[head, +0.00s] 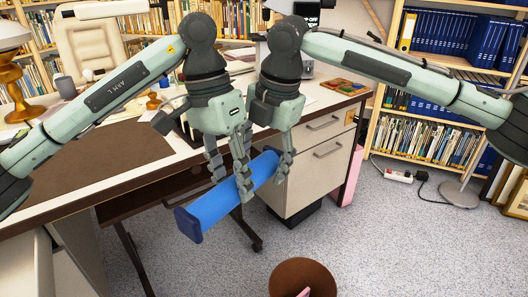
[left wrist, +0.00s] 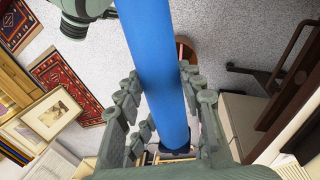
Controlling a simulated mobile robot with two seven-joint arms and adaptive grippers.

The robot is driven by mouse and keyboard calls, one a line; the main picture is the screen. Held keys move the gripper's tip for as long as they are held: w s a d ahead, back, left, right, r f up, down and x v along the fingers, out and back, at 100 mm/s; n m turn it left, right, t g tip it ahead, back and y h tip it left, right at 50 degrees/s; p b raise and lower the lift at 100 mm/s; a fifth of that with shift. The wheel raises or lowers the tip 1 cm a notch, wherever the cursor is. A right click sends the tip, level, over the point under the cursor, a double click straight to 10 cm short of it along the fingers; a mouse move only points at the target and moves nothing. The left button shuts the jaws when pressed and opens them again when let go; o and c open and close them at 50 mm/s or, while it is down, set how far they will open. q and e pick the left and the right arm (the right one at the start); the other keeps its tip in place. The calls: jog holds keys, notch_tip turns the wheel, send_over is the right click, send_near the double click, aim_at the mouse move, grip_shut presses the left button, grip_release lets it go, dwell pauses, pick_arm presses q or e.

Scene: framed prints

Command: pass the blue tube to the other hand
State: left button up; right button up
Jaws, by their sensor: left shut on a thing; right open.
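The blue tube (head: 211,207) has dark blue end caps and is held in the air in front of the desk, slanting from lower left to upper right. My left gripper (head: 230,187) is shut on its middle part. In the left wrist view the tube (left wrist: 158,65) runs between the left gripper's fingers (left wrist: 165,115). My right gripper (head: 268,160) is open at the tube's upper right end, its fingers pointing down around or beside that end. I cannot tell whether they touch it. Part of the right gripper or its arm shows at the top left of the wrist view.
The desk (head: 60,200) with a drawer unit (head: 310,175) stands just behind the grippers. A brown waste bin (head: 303,275) is on the carpet below. Bookshelves (head: 425,125) stand at the back right. Open floor lies to the right.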

pick_arm(q)
jog(key=shift+d, duration=0.1)
pick_arm(e)
jog(key=c, duration=1.2)
pick_arm(q)
jog(key=o, duration=1.3)
pick_arm(e)
jog(key=shift+r, duration=0.1)
jog(key=shift+c, duration=0.8)
pick_arm(q)
jog(key=shift+o, duration=0.2)
